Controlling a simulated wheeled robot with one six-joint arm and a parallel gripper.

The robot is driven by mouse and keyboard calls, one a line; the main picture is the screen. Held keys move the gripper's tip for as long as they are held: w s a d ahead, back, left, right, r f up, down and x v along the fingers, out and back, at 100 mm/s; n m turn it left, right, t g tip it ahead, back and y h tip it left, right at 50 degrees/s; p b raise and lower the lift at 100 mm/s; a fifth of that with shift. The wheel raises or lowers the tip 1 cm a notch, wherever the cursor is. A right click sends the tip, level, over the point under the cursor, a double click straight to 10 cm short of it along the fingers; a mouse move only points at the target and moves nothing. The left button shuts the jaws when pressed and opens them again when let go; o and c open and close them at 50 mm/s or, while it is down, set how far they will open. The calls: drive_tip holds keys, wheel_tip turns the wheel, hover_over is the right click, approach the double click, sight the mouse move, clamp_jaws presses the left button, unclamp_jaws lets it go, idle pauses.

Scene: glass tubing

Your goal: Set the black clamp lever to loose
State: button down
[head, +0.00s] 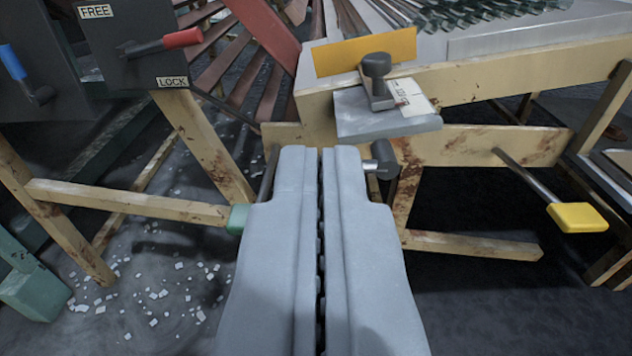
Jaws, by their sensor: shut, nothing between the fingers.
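A black lever with a rounded knob (377,68) stands on a small grey plate (385,124) fixed to the wooden frame, a little above and right of my fingertips in the head view. A pale label (411,97) lies beside it; its words are too small to read. A second dark, knob-ended handle (382,158) sticks out just right of my fingertips, partly hidden by the right finger. I cannot tell which of the two is the clamp lever. My gripper (327,150) is shut and empty, pointing at the wooden frame; contact is unclear.
A red-handled lever (182,39) sits between FREE and LOCK labels at upper left, with a blue handle (12,62) beyond. A green handle (239,218) is close left of my gripper; a yellow handle (577,217) juts out at right. White fragments litter the floor.

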drive_tip(key=shift+w+f, duration=0.55)
drive_tip(key=shift+f, duration=0.3)
drive_tip(key=shift+w+f, duration=0.5)
drive_tip(key=shift+f, duration=0.3)
drive_tip(key=w+f, duration=0.4)
drive_tip(key=w, duration=0.6)
drive_tip(key=shift+w+f, duration=0.2)
drive_tip(key=shift+w, duration=0.15)
